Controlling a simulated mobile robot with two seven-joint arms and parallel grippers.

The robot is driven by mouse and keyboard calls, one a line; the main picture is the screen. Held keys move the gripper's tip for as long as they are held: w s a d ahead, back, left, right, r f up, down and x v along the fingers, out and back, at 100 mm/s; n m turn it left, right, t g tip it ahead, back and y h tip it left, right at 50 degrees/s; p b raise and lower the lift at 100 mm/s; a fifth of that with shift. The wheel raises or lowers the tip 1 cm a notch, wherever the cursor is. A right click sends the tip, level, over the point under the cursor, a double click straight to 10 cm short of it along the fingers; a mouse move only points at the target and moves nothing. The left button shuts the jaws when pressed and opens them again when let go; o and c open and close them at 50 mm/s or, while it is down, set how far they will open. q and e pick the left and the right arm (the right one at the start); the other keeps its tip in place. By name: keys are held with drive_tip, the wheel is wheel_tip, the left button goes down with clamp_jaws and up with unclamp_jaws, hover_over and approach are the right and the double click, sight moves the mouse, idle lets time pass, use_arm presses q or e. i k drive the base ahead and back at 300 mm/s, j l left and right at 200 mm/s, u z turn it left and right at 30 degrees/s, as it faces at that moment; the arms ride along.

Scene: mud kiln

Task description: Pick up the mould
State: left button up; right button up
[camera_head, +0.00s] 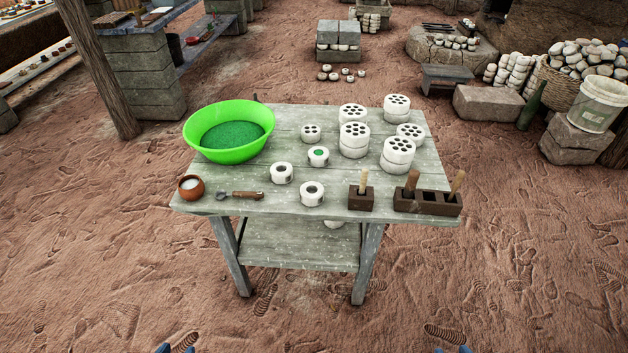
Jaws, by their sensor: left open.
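Several round white moulds stand on the grey wooden table (235,209); which one the task means I cannot tell. Others have one central hole, such as the front one (312,194), the left one (282,173) and one with green inside (318,156). My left gripper (176,349) shows only its blue fingertips at the bottom edge, open and empty, well short of the table. My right gripper (453,350) barely shows at the bottom edge.
On the table are a green basin (205,148) of green material, a small clay pot (190,187), a brown-handled tool (242,195) and dark boxes with wooden handles (428,203). The sandy floor before the table is clear. A white bucket (598,103) stands at right.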

sight(319, 157)
drive_tip(key=l+u, duration=0.15)
drive_tip(key=l, duration=0.25)
drive_tip(key=k+l+u, duration=0.2)
drive_tip(key=l, duration=0.2)
drive_tip(key=l+u, duration=0.15)
drive_tip(key=l, duration=0.25)
drive_tip(key=k+l+u, duration=0.2)
drive_tip(key=l, duration=0.15)
drive_tip(key=l+u, duration=0.15)
drive_tip(key=l, duration=0.2)
drive_tip(key=k, duration=0.05)
